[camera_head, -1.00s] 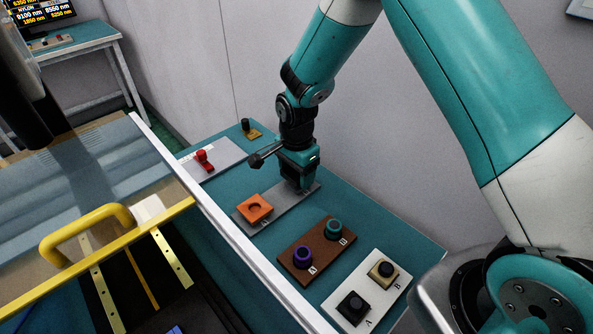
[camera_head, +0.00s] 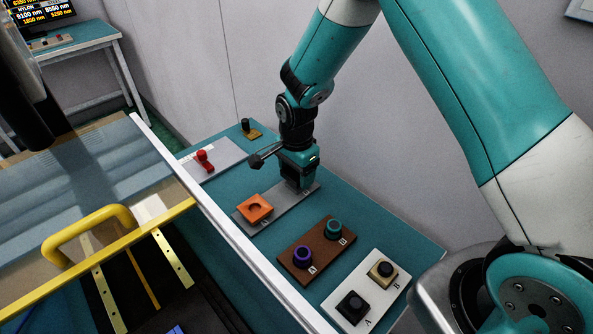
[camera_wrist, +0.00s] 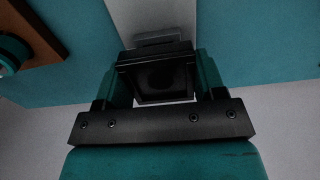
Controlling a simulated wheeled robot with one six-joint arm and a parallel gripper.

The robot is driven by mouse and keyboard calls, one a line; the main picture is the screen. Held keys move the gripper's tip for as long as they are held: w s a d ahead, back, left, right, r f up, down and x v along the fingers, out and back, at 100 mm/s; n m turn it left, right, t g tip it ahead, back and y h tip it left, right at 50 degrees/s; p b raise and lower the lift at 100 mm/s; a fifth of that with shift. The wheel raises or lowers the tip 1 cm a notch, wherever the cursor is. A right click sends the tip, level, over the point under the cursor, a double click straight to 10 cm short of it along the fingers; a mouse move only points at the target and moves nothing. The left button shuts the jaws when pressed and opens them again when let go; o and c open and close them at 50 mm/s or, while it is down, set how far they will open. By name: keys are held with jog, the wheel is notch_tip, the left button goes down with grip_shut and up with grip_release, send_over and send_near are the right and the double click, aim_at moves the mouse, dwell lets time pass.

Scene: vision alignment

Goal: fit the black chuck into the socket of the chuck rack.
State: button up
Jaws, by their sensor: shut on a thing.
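My gripper (camera_head: 298,183) is over the far right end of a long grey plate (camera_head: 268,211), which looks like the chuck rack. The chuck is between the two teal fingers, over the end of the grey plate (camera_wrist: 158,18). The head view hides the chuck behind the gripper. The socket under it is hidden too, so I cannot tell whether the chuck is seated or just above it.
An orange block (camera_head: 255,208) with a round recess sits on the plate's left part. Nearer are a brown board (camera_head: 318,252) with purple and teal rings and a white board (camera_head: 367,293) with two knobs. A red-handled device (camera_head: 204,161) stands behind. A wall is close on the right.

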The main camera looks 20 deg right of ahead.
jog(key=shift+f+b, duration=0.75)
jog(key=shift+f, duration=0.35)
jog(key=o, duration=1.1)
jog(key=shift+c, duration=0.2)
notch_tip(320, 180, up, 18)
jog(key=shift+f+b, duration=0.25)
jog(key=shift+b, duration=0.05)
jog(key=s+a+r+n+y, duration=0.1)
jog(key=s+r+n, duration=0.2)
jog(key=s+n, duration=0.4)
jog(key=s+a+r+n+y, duration=0.1)
jog(key=s+a+r+n, duration=0.1)
jog(key=s+n, duration=0.5)
jog(key=s+a+r+n+y+p, duration=0.1)
jog(key=s+n, duration=0.5)
jog(key=s, duration=0.6)
notch_tip(320, 180, up, 3)
jog(key=shift+a+f+n+y, duration=0.2)
jog(key=shift+n+y, duration=0.2)
jog(key=shift+y, duration=0.2)
